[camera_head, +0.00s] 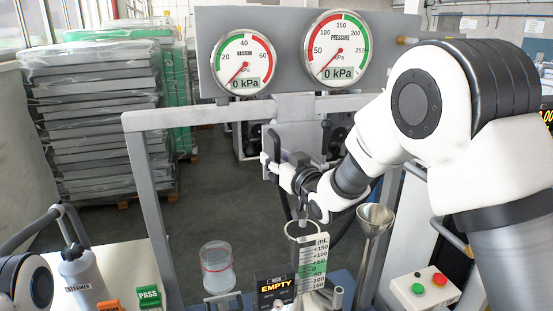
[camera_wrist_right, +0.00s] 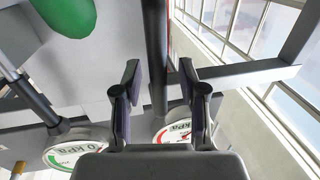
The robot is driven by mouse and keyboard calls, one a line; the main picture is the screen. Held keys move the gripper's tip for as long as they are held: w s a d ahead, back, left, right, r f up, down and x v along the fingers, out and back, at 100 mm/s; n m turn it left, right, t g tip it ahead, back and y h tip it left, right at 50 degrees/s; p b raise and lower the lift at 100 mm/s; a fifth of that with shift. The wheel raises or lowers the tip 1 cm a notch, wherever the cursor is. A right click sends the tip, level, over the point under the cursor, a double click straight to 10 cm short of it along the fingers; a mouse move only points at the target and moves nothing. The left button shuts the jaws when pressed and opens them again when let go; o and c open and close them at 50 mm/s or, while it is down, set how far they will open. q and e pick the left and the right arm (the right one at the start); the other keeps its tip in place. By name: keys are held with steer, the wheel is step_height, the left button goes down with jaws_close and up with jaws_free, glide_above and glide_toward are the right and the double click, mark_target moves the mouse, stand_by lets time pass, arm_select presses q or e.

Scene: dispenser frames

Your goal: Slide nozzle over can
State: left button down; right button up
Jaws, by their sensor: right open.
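The can (camera_head: 313,265) stands upright at the front middle, with a graduated mL scale on its side. A thin grey spout (camera_head: 302,207), which looks like the nozzle's lower end, shows just above the can's mouth; I cannot tell whether it enters it. My right gripper (camera_head: 277,172) is above the can, by a grey upright part, and its wrist hides some of the nozzle. In the right wrist view my right gripper (camera_wrist_right: 160,95) is open, with a dark pole (camera_wrist_right: 156,50) showing between its fingers; contact cannot be told. My left gripper is out of view.
A metal funnel (camera_head: 375,218) stands right of the can, and a clear cup (camera_head: 217,268) left of it. An EMPTY display (camera_head: 276,292) is in front. A button box (camera_head: 425,290) is at right, a grey bottle (camera_head: 82,276) at left. A frame (camera_head: 155,205) with two gauges stands behind.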

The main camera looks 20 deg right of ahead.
steer(key=shift+s, duration=0.1)
steer(key=v, duration=1.1)
steer(key=shift+s, duration=0.35)
steer(key=shift+d, duration=0.15)
steer(key=shift+f, duration=0.1)
